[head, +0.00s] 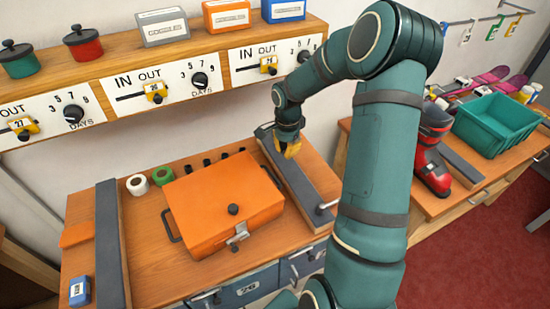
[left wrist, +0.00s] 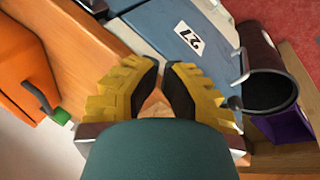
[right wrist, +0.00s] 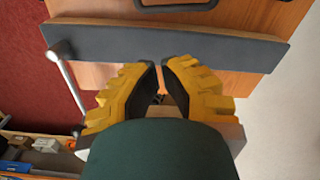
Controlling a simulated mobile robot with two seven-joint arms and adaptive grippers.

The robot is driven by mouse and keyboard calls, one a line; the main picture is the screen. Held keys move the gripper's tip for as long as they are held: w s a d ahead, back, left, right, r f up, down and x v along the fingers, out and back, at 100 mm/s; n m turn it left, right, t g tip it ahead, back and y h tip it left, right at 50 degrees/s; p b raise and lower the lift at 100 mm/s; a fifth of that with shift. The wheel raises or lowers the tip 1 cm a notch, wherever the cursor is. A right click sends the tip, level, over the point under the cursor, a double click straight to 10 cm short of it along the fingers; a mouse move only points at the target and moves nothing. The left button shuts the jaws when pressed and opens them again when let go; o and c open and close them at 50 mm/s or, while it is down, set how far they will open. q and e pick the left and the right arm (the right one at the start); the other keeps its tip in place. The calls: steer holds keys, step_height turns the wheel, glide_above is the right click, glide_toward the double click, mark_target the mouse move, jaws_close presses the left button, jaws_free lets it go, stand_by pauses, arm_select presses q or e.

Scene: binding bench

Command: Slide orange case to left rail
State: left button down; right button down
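The orange case (head: 222,203) lies closed on the bench, between the dark left rail (head: 111,243) and the dark right rail (head: 300,185). It is apart from the left rail. My right gripper (head: 291,149) is at the far end of the right rail, beyond the case. Its fingers (right wrist: 162,63) are slightly apart and empty in the right wrist view, near the rail's (right wrist: 165,42) outer edge. My left gripper (left wrist: 162,66) shows only in its wrist view, its fingers slightly apart and empty, near a blue front marked 27. An orange surface with a dark handle (left wrist: 38,95) shows there.
White (head: 137,184) and green (head: 162,175) rolls stand behind the case. A silver lever (head: 328,205) sticks out at the right rail. A blue block (head: 80,290) lies left of the left rail. A dark cylindrical container (left wrist: 268,85) stands right of my left gripper.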

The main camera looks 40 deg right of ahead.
mark_target(240, 198)
steer(key=f, duration=0.9)
steer(key=shift+s+f, duration=0.25)
steer(key=shift+f, duration=0.05)
steer(key=a, duration=0.3)
steer(key=shift+w+a+r, duration=0.2)
steer(key=shift+a+r, duration=0.05)
steer(key=shift+r, duration=0.05)
steer(key=shift+a, duration=0.3)
steer(key=a+b, duration=0.4)
steer(key=a, duration=0.1)
steer(key=a+b, duration=0.2)
steer(key=a, duration=0.1)
steer(key=shift+w+f+b, duration=0.3)
steer(key=shift+w, duration=0.05)
steer(key=a+b, duration=0.1)
steer(key=a, duration=0.1)
steer(key=a+b, duration=0.1)
steer(key=a, duration=0.2)
steer(key=shift+w+r, duration=0.2)
steer(key=shift+a, duration=0.2)
steer(key=shift+r, duration=0.1)
